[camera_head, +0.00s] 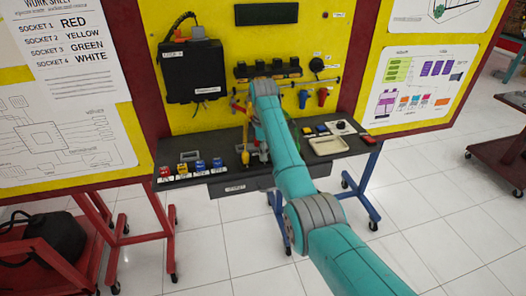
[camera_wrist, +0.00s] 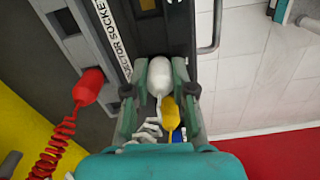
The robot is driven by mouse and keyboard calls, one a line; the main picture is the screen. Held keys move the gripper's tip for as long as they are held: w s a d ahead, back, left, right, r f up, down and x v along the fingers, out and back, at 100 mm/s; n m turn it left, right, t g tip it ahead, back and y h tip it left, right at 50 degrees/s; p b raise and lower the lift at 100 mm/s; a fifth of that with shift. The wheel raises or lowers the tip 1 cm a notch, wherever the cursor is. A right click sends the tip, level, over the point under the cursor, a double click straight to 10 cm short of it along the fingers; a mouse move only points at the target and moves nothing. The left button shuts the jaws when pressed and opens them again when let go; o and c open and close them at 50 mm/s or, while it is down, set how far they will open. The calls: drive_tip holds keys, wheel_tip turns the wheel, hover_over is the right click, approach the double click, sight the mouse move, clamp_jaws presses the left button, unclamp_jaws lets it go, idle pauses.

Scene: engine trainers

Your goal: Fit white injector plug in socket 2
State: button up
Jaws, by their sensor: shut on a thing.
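The white injector plug (camera_wrist: 159,74) is in the wrist view, held between the two fingers of my gripper (camera_wrist: 158,86), which is shut on it. A dark block (camera_wrist: 108,22) with a white injector-sockets label (camera_wrist: 112,45) lies just beyond and left of the plug. The plug appears apart from any socket. I cannot tell which opening is socket 2. A yellow plug (camera_wrist: 170,113) shows right behind the white one, near the finger bases. A red plug (camera_wrist: 88,87) on a coiled red cord is to the left. In the head view my arm hides the gripper and white plug.
The dark bench top (camera_head: 222,183) carries coloured buttons (camera_head: 200,166) at left and a beige tray (camera_head: 326,146) at right. Red and blue parts (camera_head: 323,96) hang on the yellow panel.

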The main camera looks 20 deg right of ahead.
drive_tip(key=o, duration=0.7)
drive_tip(key=shift+r, duration=2.7)
drive_tip(key=o, duration=0.5)
drive_tip(key=shift+o, duration=0.2)
drive_tip(key=shift+f, duration=0.1)
